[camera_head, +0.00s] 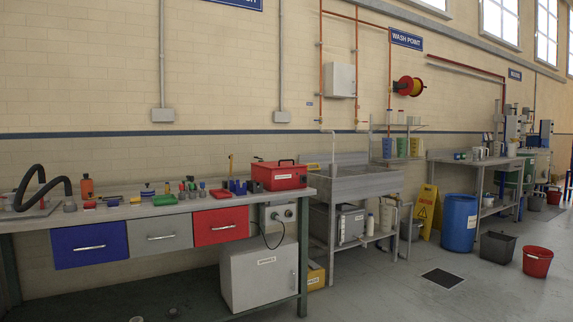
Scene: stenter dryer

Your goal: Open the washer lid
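A red box (279,177) with a dark handle on top and a small pale label on its front stands at the right end of the workbench (133,213). Its top looks closed. It may be the washer with the lid, but its label is too small to read. A white cabinet (260,277) with a label stands on the floor under the bench, its door shut. A metal sink (362,183) stands right of the bench, below a "WASH POINT" sign. My gripper is not in view.
The bench carries small tools, an orange bottle (87,188) and a black curved hose (41,184). Three drawers sit below its top. A yellow floor sign (426,208), blue drum (459,224), grey bin (497,247) and red bucket (537,262) stand right. Floor around the drain grate (442,278) is clear.

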